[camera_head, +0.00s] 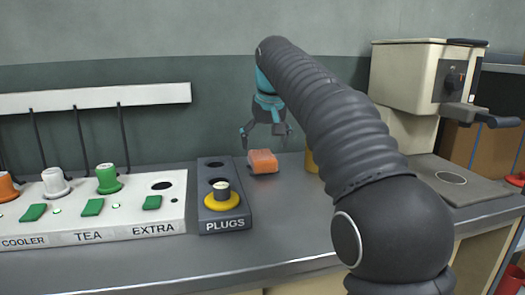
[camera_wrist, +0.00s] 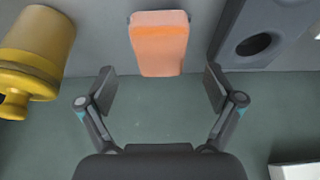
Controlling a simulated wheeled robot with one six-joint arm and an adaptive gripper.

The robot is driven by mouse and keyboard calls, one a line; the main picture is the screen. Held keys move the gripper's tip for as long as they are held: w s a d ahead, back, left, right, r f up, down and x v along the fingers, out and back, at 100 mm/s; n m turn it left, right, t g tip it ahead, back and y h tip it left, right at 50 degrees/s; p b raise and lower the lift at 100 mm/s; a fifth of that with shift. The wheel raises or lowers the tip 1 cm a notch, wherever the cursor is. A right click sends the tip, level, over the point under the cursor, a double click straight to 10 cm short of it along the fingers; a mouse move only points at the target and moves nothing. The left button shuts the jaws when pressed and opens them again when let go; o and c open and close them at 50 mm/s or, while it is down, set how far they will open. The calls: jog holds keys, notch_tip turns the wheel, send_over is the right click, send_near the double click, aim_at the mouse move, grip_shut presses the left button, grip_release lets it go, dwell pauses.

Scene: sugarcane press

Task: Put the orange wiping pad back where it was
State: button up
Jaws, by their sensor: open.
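The orange wiping pad (camera_head: 263,161) lies on the grey counter, just right of the dark PLUGS block, in the head view. It also shows at the top middle of the wrist view (camera_wrist: 160,42). My gripper (camera_head: 267,134) is open and empty, with its fingers spread above and behind the pad. In the wrist view my gripper (camera_wrist: 158,88) has the pad beyond its fingertips, centred between them and apart from both.
The PLUGS block (camera_head: 224,220) holds a yellow-based plug. A white panel (camera_head: 100,222) with coloured plugs stands left. A yellow object (camera_wrist: 38,60), partly hidden by my arm in the head view, stands beside the pad. A cream machine (camera_head: 420,75) stands right. The wall is behind.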

jog(key=p+v, duration=0.1)
jog(key=v, duration=0.5)
jog(key=shift+r, duration=0.3)
jog(key=shift+s, duration=0.1)
dwell(0.9)
